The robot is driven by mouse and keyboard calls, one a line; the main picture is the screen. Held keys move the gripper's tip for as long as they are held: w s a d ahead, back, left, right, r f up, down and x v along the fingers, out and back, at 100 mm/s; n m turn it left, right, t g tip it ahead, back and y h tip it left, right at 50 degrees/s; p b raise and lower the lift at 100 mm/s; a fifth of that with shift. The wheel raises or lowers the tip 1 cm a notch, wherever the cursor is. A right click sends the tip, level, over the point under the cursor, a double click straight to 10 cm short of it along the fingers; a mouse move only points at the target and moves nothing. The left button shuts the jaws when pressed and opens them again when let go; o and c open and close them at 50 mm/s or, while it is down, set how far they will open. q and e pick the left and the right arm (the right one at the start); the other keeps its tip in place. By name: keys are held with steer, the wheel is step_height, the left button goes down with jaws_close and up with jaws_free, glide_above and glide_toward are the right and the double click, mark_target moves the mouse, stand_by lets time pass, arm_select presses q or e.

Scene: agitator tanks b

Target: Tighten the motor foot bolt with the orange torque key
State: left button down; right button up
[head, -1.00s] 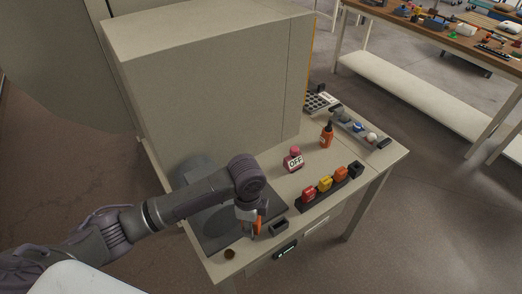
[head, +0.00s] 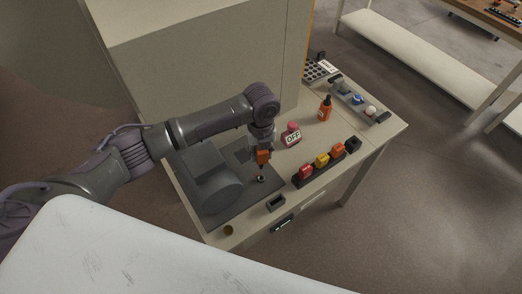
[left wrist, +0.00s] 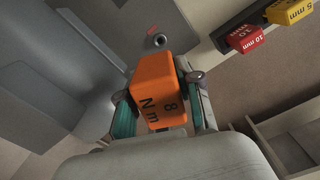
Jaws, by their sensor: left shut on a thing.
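The orange torque key (head: 263,157), marked 8 Nm in the left wrist view (left wrist: 160,92), is an orange block. My left gripper (head: 262,149) is shut on it, with its teal pads on both sides in the left wrist view. The grey motor (head: 213,183) sits on a dark plate (head: 215,221). A small dark round bolt (head: 260,179) stands on the plate at the motor's right; it also shows in the left wrist view (left wrist: 159,40). The key is just above the bolt in the head view; I cannot tell if they touch. My right gripper is out of view.
A rack with red (head: 305,172), yellow (head: 322,160) and orange (head: 337,150) keys stands to the right.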

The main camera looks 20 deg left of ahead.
mark_target(261, 166)
arm_select(q)
steer(key=shift+w+r, duration=0.1)
steer(key=shift+w, duration=0.05)
step_height(261, 166, down, 5)
steer(key=b, duration=0.3)
steer(key=shift+a+f, duration=0.1)
steer(key=shift+f, duration=0.4)
steer(key=shift+p, duration=0.35)
stand_by(0.8)
steer(key=shift+f, duration=0.1)
stand_by(0.3)
steer(key=shift+f, duration=0.1)
steer(key=shift+f+b, duration=0.75)
steer(key=shift+f, duration=0.15)
